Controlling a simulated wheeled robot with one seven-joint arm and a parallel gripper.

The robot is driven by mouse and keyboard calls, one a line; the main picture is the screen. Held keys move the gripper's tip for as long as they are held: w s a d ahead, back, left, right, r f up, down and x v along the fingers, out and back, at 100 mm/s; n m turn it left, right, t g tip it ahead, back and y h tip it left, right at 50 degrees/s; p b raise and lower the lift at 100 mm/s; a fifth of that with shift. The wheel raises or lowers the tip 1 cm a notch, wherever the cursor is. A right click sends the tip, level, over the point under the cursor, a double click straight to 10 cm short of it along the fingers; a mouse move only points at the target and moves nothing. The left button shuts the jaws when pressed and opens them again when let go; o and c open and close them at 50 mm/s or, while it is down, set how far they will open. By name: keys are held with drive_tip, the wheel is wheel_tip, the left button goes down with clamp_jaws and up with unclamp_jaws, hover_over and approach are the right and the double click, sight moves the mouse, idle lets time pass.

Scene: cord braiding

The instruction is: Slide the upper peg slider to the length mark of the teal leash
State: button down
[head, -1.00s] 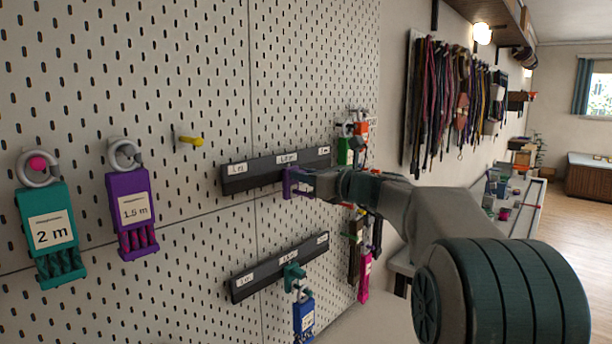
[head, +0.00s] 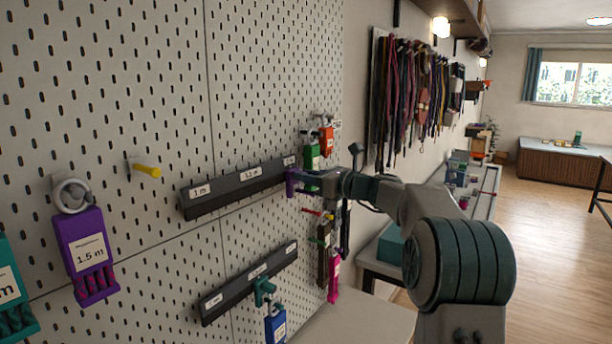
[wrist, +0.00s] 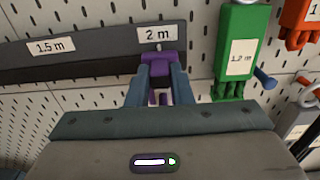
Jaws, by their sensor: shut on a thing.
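The upper rail (head: 228,192) is a dark bar on the pegboard with marks 1 m, 1.5 m and 2 m. Its purple peg slider (head: 291,183) is at the right end, by the 2 m mark. In the wrist view the slider (wrist: 160,62) sits just below the 2 m label (wrist: 158,34), roughly centred on it. My gripper (wrist: 160,84) is shut on the slider, one finger on each side. The teal leash (head: 14,322) hangs at the far left, cut off by the frame edge; its tag read 2 m in the earlier head view.
A purple 1.5 m leash (head: 85,252) hangs beside the teal one. A yellow peg (head: 147,170) sticks out nearby. A lower rail (head: 225,297) has a teal slider (head: 263,291) with a blue leash below. A green leash (wrist: 240,55) hangs close right of my gripper.

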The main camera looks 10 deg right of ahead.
drive_tip(key=c, duration=1.5)
unclamp_jaws()
drive_tip(key=shift+r, duration=0.15)
drive_tip(key=shift+o, duration=1.1)
drive_tip(key=shift+w+d, duration=0.1)
drive_tip(key=shift+w, duration=0.1)
drive_tip(key=shift+s, duration=0.1)
drive_tip(key=b+v, duration=0.3)
drive_tip(key=v, duration=1)
drive_tip(key=shift+s+d+b, duration=0.2)
drive_tip(key=shift+d+b, duration=0.1)
drive_tip(key=shift+b, duration=0.1)
